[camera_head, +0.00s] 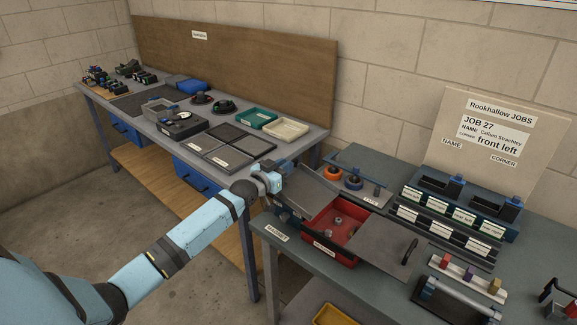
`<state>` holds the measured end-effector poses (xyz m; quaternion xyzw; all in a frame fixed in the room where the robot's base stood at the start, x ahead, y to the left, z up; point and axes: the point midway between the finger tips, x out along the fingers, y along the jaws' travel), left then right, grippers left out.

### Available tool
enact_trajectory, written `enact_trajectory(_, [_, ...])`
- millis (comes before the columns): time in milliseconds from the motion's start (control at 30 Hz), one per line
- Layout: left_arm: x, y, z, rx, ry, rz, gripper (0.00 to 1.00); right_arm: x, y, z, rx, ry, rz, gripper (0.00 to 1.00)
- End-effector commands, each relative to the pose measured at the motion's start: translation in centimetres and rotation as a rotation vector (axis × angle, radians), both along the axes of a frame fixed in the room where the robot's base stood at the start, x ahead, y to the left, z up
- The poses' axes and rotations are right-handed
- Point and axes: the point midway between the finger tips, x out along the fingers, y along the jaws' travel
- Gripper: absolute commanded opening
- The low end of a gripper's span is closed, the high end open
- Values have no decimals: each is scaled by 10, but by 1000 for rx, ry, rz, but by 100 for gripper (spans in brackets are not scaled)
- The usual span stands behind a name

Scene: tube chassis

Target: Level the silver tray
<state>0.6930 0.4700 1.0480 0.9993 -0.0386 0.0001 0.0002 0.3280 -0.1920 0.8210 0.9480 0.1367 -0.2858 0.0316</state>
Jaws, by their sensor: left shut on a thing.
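My left gripper (271,181) is shut at the left edge of the bench in front of me. Its fingers are small and partly hidden by the wrist, so what it grips is hard to make out. A flat grey panel (308,192) lies right beside its fingertips, along the left side of an open red box (327,241). I cannot tell for sure whether this panel is the silver tray, or whether it is level. The red box holds a few small metal parts. My right gripper is not in view.
A dark flat panel with a handle (388,243) lies right of the red box. Labelled racks (450,228), a tool stand (357,185) and a job board (495,150) fill the back. A long bench (285,150) with trays stands behind left; floor between is open.

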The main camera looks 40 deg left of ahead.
Motion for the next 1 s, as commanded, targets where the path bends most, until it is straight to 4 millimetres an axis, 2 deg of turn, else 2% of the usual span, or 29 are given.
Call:
enact_trajectory(33, [0,1,-9,-34,8,-3,0,0,0,-4,0,0,0,43])
enact_trajectory(300, [1,10,-24,-167,18,-4,0,0,0,-13,0,-1,-1,43])
enact_trajectory(900, [1,12,-30,-218,23,-5,0,0,-1,-15,0,-1,-1,43])
enact_trajectory(933, [1,12,-30,-218,23,-5,18,0,-1,-15,0,-1,-1,43])
enact_trajectory(1000, [1,12,-30,-217,23,-4,34,0,-1,-15,0,-1,-1,43])
